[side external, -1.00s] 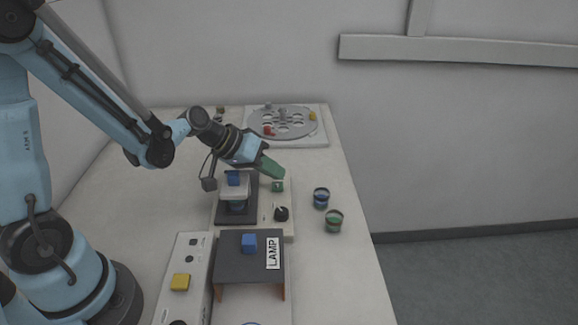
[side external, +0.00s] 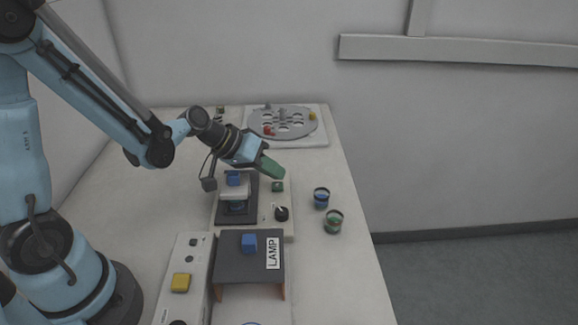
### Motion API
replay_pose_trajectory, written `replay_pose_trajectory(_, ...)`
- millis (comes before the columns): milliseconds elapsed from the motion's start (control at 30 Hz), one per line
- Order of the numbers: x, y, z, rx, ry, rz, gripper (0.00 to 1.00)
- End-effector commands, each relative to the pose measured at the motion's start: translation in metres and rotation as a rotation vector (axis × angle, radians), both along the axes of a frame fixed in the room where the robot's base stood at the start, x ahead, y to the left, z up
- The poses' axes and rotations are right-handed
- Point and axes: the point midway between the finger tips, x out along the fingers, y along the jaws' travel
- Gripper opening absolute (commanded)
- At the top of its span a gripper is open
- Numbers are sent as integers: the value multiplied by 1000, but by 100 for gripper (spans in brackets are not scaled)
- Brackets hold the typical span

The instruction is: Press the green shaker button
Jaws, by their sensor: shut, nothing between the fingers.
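The green button (side external: 278,186) sits on a pale panel (side external: 287,232) beside a dark shaker unit (side external: 224,215), above a black knob (side external: 281,213). My gripper (side external: 279,174) has green fingers that are shut and empty. Its fingertips are just above the green button in the picture. A small gap seems to show between them, but I cannot tell for sure whether they touch. A blue block (side external: 233,179) sits at the top of the shaker unit.
A dark cover labelled LAMP (side external: 236,265) with a blue block (side external: 249,243) stands in front. A yellow button (side external: 181,282) is on the panel at left. Two small jars, blue (side external: 321,199) and green (side external: 333,222), stand right. A round holed plate (side external: 283,122) is behind.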

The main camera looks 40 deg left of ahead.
Motion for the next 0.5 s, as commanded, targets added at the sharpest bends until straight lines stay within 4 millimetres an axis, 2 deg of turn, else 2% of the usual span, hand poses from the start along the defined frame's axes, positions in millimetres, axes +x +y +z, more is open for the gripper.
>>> replay_pose_trajectory(500, 0, 0, -8, 0, 0, 0, 0)
